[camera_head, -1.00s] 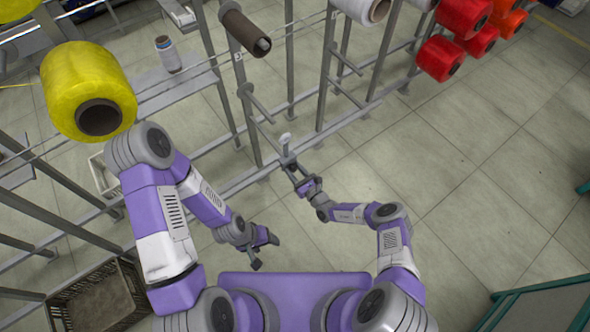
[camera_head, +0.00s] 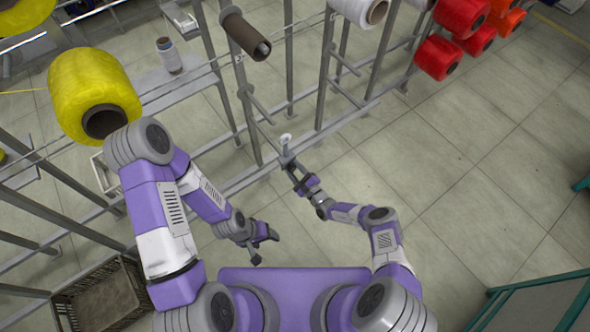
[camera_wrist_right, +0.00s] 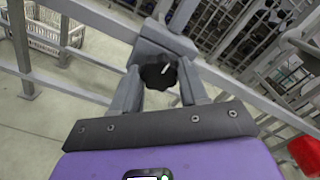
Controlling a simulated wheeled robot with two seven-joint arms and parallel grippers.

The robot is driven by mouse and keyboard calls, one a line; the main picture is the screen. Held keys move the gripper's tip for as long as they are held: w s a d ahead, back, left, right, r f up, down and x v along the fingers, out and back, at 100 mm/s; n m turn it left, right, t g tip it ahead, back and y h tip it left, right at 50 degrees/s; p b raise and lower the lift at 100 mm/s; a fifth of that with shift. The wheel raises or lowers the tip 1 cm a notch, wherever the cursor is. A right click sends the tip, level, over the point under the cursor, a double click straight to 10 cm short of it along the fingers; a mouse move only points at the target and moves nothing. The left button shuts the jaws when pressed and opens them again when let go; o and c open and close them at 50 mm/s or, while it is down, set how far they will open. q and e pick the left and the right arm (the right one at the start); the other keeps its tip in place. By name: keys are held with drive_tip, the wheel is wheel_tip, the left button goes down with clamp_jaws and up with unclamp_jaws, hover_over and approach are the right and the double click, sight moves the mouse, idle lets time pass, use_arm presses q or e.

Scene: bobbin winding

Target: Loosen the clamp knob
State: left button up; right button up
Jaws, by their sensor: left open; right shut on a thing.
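The clamp knob (camera_wrist_right: 158,72) is a black lobed knob with a pale mark on its face, in the middle of the right wrist view. It sits on a grey clamp block (camera_wrist_right: 165,40) fixed to the rack rail. My right gripper (camera_wrist_right: 160,88) has one finger on each side of the knob and is shut on it. In the head view my right gripper (camera_head: 292,172) is at the clamp on the low rail, and the knob is hidden there. My left gripper (camera_head: 266,246) is open and empty, low over the floor, away from the rack.
The grey rack (camera_head: 322,90) holds a brown bobbin (camera_head: 243,36), a yellow spool (camera_head: 92,90) and several red spools (camera_head: 440,55). A crate (camera_head: 100,298) stands at lower left. A green frame (camera_head: 530,300) is at lower right.

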idle(0.5)
drive_tip(key=o, duration=1.1)
drive_tip(key=shift+c, duration=0.2)
drive_tip(key=shift+s+d, duration=0.1)
drive_tip(key=shift+s+d, duration=0.25)
drive_tip(key=shift+s, duration=0.05)
drive_tip(key=p+v, duration=0.2)
drive_tip(key=v, duration=0.4)
drive_tip(key=shift+s, duration=0.25)
drive_tip(key=shift+d, duration=0.1)
